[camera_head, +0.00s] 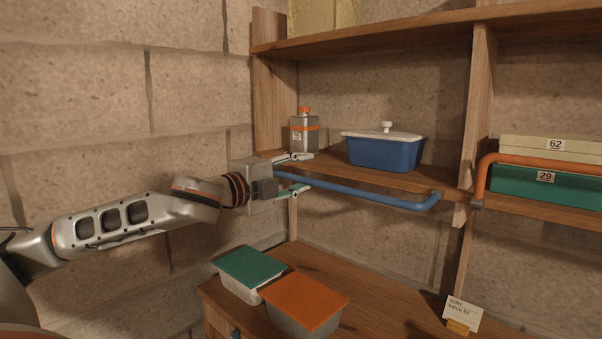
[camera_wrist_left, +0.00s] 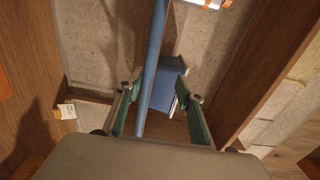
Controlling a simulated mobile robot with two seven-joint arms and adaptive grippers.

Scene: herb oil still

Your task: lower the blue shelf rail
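The blue shelf rail (camera_head: 360,193) runs along the front of the middle shelf, just below the shelf's edge, with its right end bent at a bracket by the upright. My left gripper (camera_head: 304,172) is at the rail's left end, with one finger above the rail and one below. In the left wrist view the rail (camera_wrist_left: 154,60) passes between the spread fingers of the left gripper (camera_wrist_left: 160,112), closer to the left finger, with a clear gap to the right one. My right gripper is not in view.
A grey bottle (camera_head: 304,134) and a blue tub with a white lid (camera_head: 385,151) stand on the shelf behind the rail. An orange rail (camera_head: 540,160) stands raised before stacked boxes at right. Below, green-lidded (camera_head: 250,267) and orange-lidded (camera_head: 303,300) containers stand on a bench.

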